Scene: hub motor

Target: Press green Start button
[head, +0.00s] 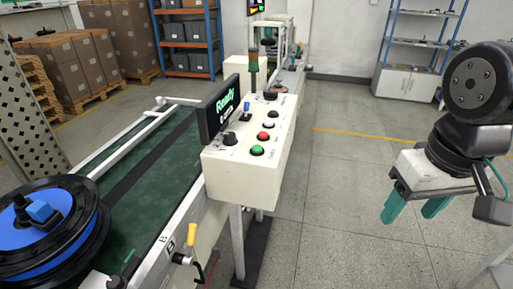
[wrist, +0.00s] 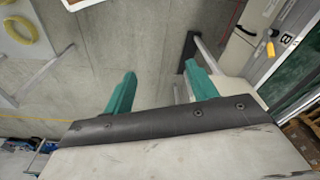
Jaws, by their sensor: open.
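The green Start button (head: 257,151) is the nearest in a row of buttons on top of the white control box (head: 228,168). A red button (head: 263,137) and a white button (head: 268,125) sit behind it. A screen (head: 222,108) on the box reads "Ready". My gripper (head: 410,215) hangs over the floor to the right of the box, well apart from it. Its two teal fingers are spread with nothing between them. In the wrist view my gripper (wrist: 160,88) points at bare floor, and the green button is not in that view.
A conveyor (head: 150,175) with a blue and black reel (head: 75,235) runs left of the box. A yellow-handled lever (head: 183,259) sticks out below it. The floor (head: 340,200) between box and gripper is clear.

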